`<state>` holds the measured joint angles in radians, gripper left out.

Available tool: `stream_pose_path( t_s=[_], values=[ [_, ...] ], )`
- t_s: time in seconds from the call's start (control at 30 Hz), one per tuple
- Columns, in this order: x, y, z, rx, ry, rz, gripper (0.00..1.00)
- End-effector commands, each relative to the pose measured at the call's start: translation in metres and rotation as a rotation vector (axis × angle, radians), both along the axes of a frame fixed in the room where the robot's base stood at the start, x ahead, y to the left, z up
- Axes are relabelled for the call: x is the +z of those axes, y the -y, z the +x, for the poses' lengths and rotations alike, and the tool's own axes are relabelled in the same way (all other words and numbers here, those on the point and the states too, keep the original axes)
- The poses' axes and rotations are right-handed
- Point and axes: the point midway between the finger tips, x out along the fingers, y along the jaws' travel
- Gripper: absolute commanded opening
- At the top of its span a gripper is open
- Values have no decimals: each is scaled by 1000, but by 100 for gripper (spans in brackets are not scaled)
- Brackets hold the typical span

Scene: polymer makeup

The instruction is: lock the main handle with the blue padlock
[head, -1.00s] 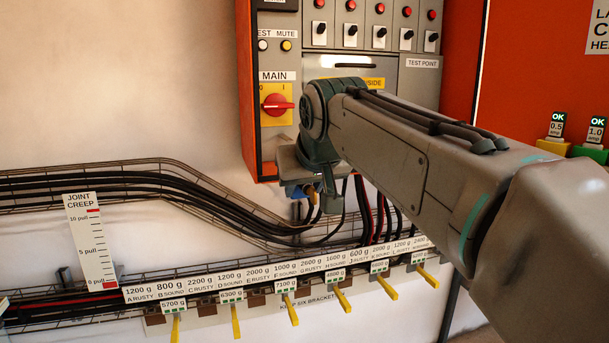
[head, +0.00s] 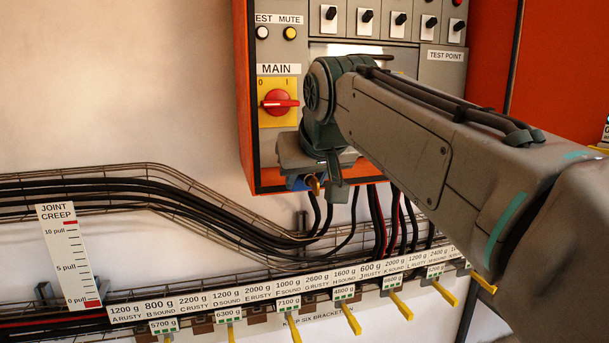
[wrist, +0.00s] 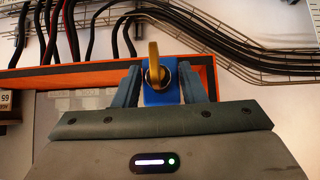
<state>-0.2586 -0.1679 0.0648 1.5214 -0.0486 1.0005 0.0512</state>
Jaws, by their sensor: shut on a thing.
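The main handle (head: 279,102) is a red rotary knob on a yellow plate under the MAIN label, on the front of the grey and orange cabinet. Its red bar lies about level. My gripper (head: 318,187) is just below and right of the handle, in front of the cabinet's lower edge. In the wrist view my gripper (wrist: 160,88) has its two fingers on either side of the blue padlock (wrist: 159,97), whose brass shackle (wrist: 153,65) stands out between them. The padlock (head: 297,183) is mostly hidden by the gripper in the head view.
The cabinet's orange edge (head: 247,120) is left of the handle. Black cables (head: 200,205) in a wire tray run below. A labelled rail with several yellow levers (head: 351,318) spans the lower wall. The wall left of the cabinet is bare.

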Motion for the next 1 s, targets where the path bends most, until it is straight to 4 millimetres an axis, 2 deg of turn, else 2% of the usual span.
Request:
stream_pose_path(
  t_s=[0.07,0.6,1.0],
  values=[
    [2,1,-2,0,-3,15,2],
    [3,-15,44,5,-3,13,2],
    [1,-18,53,5,-2,13,2]
  ],
)
